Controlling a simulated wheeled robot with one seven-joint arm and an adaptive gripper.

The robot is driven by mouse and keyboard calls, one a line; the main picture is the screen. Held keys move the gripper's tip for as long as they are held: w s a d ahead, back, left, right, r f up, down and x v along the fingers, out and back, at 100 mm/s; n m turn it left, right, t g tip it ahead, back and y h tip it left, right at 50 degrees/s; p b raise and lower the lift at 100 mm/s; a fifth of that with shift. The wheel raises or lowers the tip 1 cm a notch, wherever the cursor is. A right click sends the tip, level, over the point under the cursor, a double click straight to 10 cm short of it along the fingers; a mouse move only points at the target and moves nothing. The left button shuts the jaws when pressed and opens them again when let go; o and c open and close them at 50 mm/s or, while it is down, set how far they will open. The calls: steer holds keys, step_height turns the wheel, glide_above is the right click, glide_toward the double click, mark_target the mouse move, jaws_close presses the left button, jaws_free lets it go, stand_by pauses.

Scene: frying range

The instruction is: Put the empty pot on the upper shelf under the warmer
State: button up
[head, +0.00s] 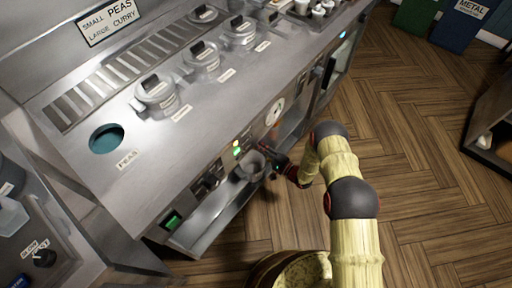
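A grey, open-topped pot (250,167) is at the front of the warmer (150,185), by the open recess below the control panel. It looks empty, though its inside is small and dark. My gripper (268,158) is at the pot's right side, by its rim, and appears to touch it. The fingers are too small and dark to show whether they are closed on the pot. A metal shelf (208,218) shows in the recess below the panel. I cannot tell whether the pot rests on it or hangs above it.
Several lidded pots (157,92) sit in the warmer top. An open well (106,138) is labelled PEAS. A green switch (172,220) and knobs are on the front panel. The wooden floor (430,130) at right is clear.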

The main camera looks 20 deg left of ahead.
steer(key=p+v, duration=0.3)
steer(key=v, duration=0.9)
